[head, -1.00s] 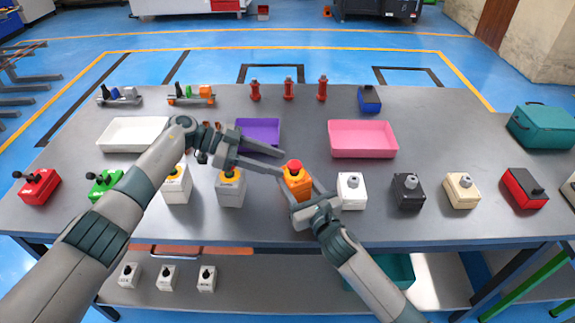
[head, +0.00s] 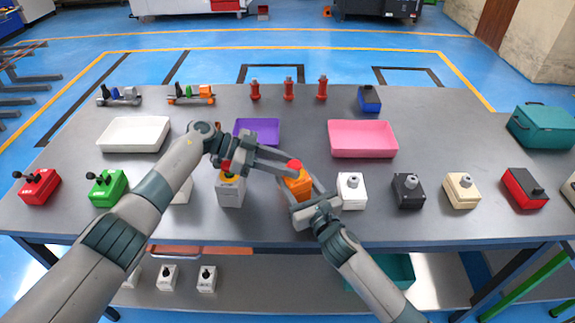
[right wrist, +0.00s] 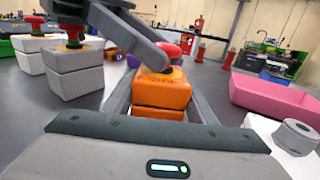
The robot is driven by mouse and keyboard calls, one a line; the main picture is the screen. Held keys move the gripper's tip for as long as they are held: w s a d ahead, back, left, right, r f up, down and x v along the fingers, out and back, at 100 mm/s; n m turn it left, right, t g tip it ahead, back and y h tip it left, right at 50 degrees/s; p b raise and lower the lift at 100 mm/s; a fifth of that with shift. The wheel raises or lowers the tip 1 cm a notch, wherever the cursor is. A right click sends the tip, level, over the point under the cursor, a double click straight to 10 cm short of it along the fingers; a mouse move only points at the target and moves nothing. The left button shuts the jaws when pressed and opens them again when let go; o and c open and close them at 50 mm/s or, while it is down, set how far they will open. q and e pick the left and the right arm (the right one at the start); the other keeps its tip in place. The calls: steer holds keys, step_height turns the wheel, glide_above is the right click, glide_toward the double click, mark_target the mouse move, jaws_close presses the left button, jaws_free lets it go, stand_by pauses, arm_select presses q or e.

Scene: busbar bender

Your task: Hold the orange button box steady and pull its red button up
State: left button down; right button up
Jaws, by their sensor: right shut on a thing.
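The orange button box (head: 298,187) stands on the grey table, with a red button (head: 294,166) on top. My right gripper (head: 299,193) is shut on the box from the near side, one finger along each side. In the right wrist view the box (right wrist: 160,98) sits between the fingers, and the red button (right wrist: 172,50) is partly hidden by a dark left finger crossing in front. My left gripper (head: 284,162) is open, its fingers reaching from the left to the button's height. I cannot tell whether they touch the button.
A grey button box (head: 230,190) stands close left of the orange one, under my left arm. A white box (head: 351,190) stands close right. Behind are a purple tray (head: 257,131) and a pink tray (head: 363,139). Red posts (head: 288,90) stand farther back.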

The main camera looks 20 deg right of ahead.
arm_select(q)
steer(key=shift+r, duration=0.7)
arm_select(e)
steer(key=shift+f, duration=0.1)
arm_select(q)
steer(key=c, duration=1.4)
jaws_free()
steer(key=shift+o, duration=0.2)
steer(key=shift+v, duration=0.85)
steer(key=v, duration=1)
steer(key=shift+a, duration=0.2)
arm_select(e)
steer(key=o, duration=1.3)
